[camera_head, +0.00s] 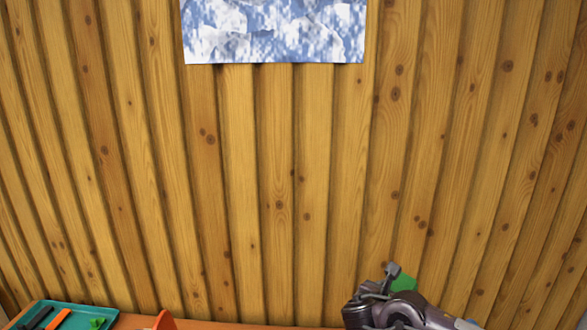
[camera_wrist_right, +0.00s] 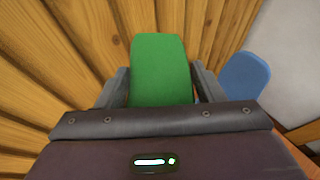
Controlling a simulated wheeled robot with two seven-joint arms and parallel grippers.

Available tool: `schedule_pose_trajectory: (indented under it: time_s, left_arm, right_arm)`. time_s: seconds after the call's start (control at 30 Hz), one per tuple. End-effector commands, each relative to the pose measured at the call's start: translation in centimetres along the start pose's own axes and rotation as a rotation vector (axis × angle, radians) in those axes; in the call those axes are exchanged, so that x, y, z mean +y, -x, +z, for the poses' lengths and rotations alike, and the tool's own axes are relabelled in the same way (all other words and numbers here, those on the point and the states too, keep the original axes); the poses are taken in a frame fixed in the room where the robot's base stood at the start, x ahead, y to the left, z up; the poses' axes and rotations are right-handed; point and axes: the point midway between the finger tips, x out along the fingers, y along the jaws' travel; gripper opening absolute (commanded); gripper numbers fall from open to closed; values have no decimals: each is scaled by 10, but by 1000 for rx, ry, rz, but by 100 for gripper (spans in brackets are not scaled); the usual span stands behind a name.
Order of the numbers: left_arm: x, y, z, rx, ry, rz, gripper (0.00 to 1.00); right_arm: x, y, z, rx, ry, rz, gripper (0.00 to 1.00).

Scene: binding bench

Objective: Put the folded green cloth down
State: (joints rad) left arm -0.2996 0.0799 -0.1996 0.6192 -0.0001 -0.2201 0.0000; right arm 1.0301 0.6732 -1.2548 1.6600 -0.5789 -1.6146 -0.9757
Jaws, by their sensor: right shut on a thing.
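The folded green cloth (camera_wrist_right: 160,68) stands out between the two fingers of my right gripper (camera_wrist_right: 160,88) in the right wrist view. The gripper is shut on it. In the head view my right gripper (camera_head: 390,275) is at the bottom right, in front of the wooden wall, and part of the green cloth (camera_head: 405,284) shows behind it. I cannot tell how high the cloth is above the bench. My left gripper is not in view.
A teal tray (camera_head: 78,326) with dark and orange items stands at the bottom left on the orange-brown bench (camera_head: 220,325). An orange object (camera_head: 165,320) is right of it. A blue rounded thing (camera_wrist_right: 245,75) is right of the cloth in the wrist view. A plank wall (camera_head: 290,180) stands behind.

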Motion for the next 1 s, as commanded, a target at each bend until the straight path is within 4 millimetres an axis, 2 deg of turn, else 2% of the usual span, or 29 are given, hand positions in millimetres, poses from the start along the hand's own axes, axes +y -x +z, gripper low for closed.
schedule_pose_trajectory:
  time_s: [0.03, 0.2, 0.33, 0.7, 1.0]
  left_arm:
    - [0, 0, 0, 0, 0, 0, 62]
    - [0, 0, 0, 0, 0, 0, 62]
    - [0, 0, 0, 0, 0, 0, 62]
    - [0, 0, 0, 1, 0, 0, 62]
    - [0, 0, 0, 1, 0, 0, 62]
  right_arm:
    - [-2, 10, 14, -5, 23, 63, 39]
    - [-6, 52, 47, -3, 115, 281, 39]
    - [-10, 78, 62, 2, 162, 395, 39]
    - [-22, 129, 84, 2, 236, 584, 39]
    - [-28, 146, 88, 3, 260, 640, 39]
